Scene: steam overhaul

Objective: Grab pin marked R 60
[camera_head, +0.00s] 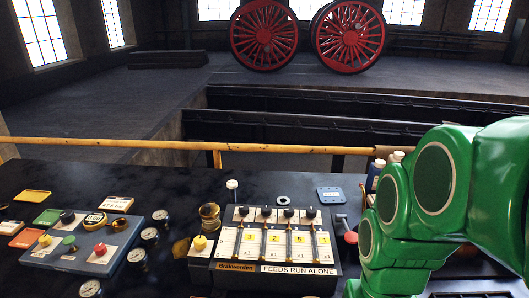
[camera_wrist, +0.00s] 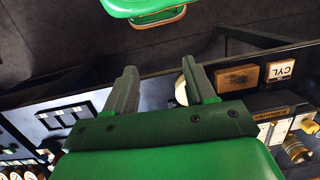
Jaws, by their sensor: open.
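No pin with a readable R 60 mark shows in either view, so I cannot tell which thing it is. My gripper (camera_wrist: 160,73) is in the wrist view, its two dark fingers apart with nothing held between them. A white rounded thing (camera_wrist: 182,91) lies partly hidden behind the right finger. My green arm fills the right of the head view, and the gripper itself is not seen there.
The dark bench carries a slider panel (camera_head: 275,245), a blue button box (camera_head: 82,245), several gauges and a pink-knobbed lever (camera_head: 349,236). White-capped bottles (camera_head: 377,172) stand beside my arm. A yellow rail (camera_head: 180,145) runs behind. A CYL label (camera_wrist: 281,70) shows in the wrist view.

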